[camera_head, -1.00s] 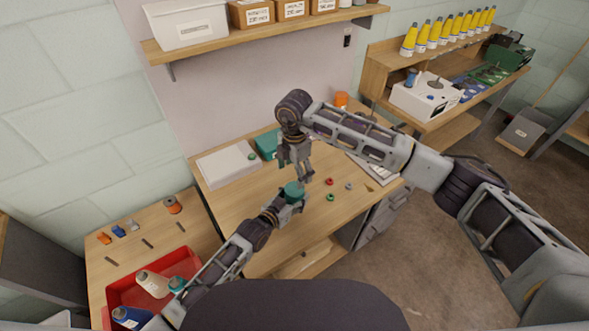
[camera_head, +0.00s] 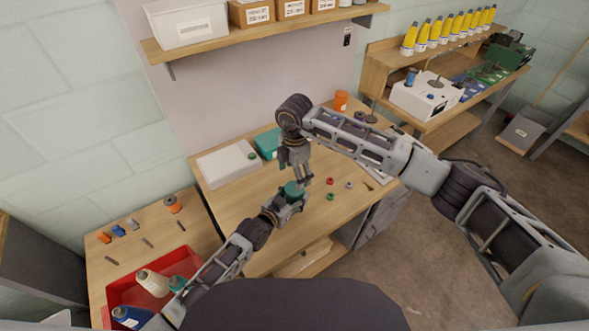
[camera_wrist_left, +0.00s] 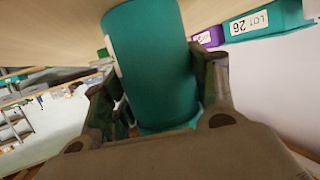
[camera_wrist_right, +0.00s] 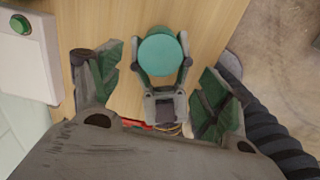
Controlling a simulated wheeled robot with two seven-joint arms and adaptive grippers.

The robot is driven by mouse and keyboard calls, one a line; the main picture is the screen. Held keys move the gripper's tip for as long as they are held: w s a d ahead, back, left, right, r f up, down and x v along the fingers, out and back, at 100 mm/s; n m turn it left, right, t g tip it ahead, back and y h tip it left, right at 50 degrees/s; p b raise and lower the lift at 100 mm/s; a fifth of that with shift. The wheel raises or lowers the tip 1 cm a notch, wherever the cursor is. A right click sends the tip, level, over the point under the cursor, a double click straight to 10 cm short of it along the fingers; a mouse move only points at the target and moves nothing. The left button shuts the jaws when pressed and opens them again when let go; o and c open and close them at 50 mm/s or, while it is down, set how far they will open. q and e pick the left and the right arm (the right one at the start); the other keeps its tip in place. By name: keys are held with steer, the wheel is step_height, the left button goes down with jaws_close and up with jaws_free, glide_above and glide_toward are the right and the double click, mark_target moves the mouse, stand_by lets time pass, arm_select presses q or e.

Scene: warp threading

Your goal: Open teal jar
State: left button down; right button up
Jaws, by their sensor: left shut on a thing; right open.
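The teal jar (camera_head: 293,188) is held above the wooden table by my left gripper (camera_head: 290,199). In the left wrist view, the fingers are shut around the jar's smooth teal body (camera_wrist_left: 152,62). My right gripper (camera_head: 302,179) points down close to the jar's top, its fingers spread. In the right wrist view, the jar's round, lighter teal lid (camera_wrist_right: 162,54) lies between and beyond the open right fingers. The lid is on the jar. I cannot tell the exact gap between the right fingertips and the lid.
A teal box (camera_head: 267,143) and a white case (camera_head: 229,163) stand at the table's back. Small red and green rings (camera_head: 330,189) lie right of the jar. A red bin (camera_head: 120,291) with bottles is at lower left. An orange container (camera_head: 341,100) stands at the back right.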

mark_target(294, 198)
steer(key=shift+f, duration=3.05)
steer(key=c, duration=1)
steer(key=shift+c, duration=0.2)
steer(key=shift+n, duration=0.3)
